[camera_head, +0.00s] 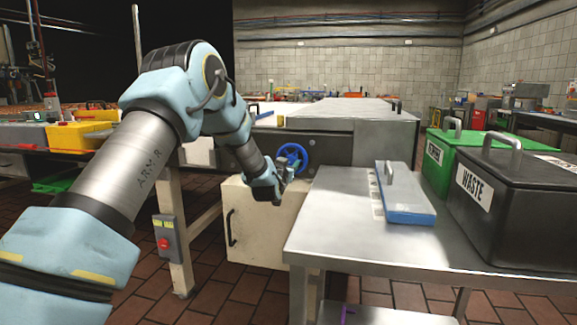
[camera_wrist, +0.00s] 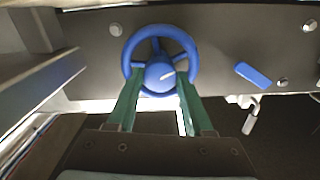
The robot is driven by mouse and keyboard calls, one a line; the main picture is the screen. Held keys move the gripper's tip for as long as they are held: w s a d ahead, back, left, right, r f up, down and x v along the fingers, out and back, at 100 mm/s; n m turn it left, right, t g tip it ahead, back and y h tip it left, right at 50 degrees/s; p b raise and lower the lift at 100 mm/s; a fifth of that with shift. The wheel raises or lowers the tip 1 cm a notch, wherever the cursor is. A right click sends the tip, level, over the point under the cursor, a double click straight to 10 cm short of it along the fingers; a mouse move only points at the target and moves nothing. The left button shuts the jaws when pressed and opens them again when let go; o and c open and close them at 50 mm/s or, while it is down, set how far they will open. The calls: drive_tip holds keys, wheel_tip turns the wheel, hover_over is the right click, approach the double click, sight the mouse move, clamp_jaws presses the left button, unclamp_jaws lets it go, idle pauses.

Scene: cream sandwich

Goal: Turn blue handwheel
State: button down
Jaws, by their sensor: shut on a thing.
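The blue handwheel (camera_head: 292,157) is mounted on the dark front panel of the metal machine in the middle of the head view. In the wrist view the handwheel (camera_wrist: 160,58) shows as a blue ring with spokes and a round hub bearing a pale line mark. My gripper (camera_wrist: 158,92) has two green fingers that reach the lower part of the wheel, one on each side of the hub. It is shut on the handwheel. In the head view my gripper (camera_head: 280,178) is small and partly overlaps the wheel, so its contact is hard to see there.
A steel table (camera_head: 330,215) stands to the right of my gripper, with a blue-edged slab (camera_head: 408,214) on it. A black WASTE bin (camera_head: 520,215) and a green bin (camera_head: 440,180) are farther right. A cream cabinet (camera_head: 258,225) sits below the wheel. A blue lever (camera_wrist: 253,75) is on the panel.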

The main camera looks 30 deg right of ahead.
drive_tip(key=m+b, duration=0.2)
drive_tip(key=m, duration=0.1)
drive_tip(key=shift+s+f, duration=0.1)
drive_tip(key=shift+f, duration=0.1)
drive_tip(key=m+b, duration=0.2)
drive_tip(key=m, duration=0.2)
drive_tip(key=shift+m, duration=0.4)
drive_tip(key=m+b, duration=0.3)
drive_tip(key=m, duration=0.4)
drive_tip(key=m+b, duration=0.2)
drive_tip(key=m, duration=0.1)
drive_tip(key=shift+d+m, duration=0.1)
drive_tip(key=shift+m, duration=0.3)
drive_tip(key=m+b, duration=0.2)
drive_tip(key=m, duration=0.1)
drive_tip(key=shift+m, duration=0.3)
drive_tip(key=m+b, duration=0.2)
drive_tip(key=m, duration=0.2)
drive_tip(key=shift+f, duration=0.1)
drive_tip(key=shift+m+b, duration=0.8)
drive_tip(key=shift+m, duration=0.5)
